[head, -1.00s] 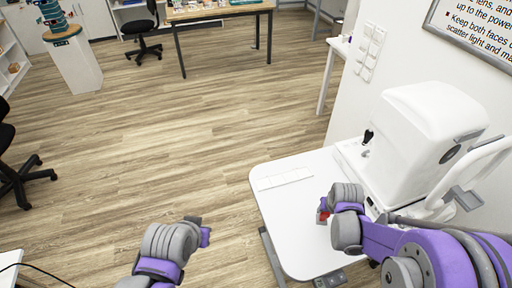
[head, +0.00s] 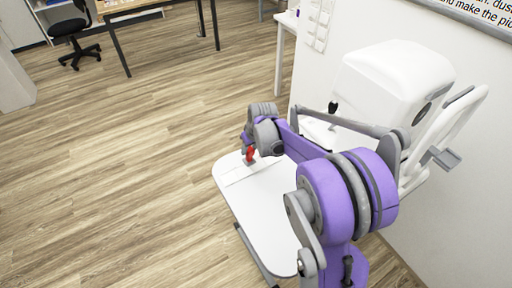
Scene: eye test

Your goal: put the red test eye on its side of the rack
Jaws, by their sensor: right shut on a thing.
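The red test eye (head: 250,157) is small and partly hidden by my right gripper (head: 249,147). The gripper is shut on it at the far end of the white table. The rack looks like a flat, pale strip (head: 235,175) on that table, and its far right part lies behind or under my gripper and arm. The eye is over or close to the strip. I cannot tell whether it touches it. Any side markings on the rack are too small to make out. My left gripper is out of view.
The white table (head: 262,215) is clear in its near part. A large white instrument (head: 390,80) stands on its right, behind my right arm. A wall with a sign (head: 455,12) is at the right. Open wooden floor (head: 110,170) lies to the left. A desk and a black chair (head: 72,30) stand far back.

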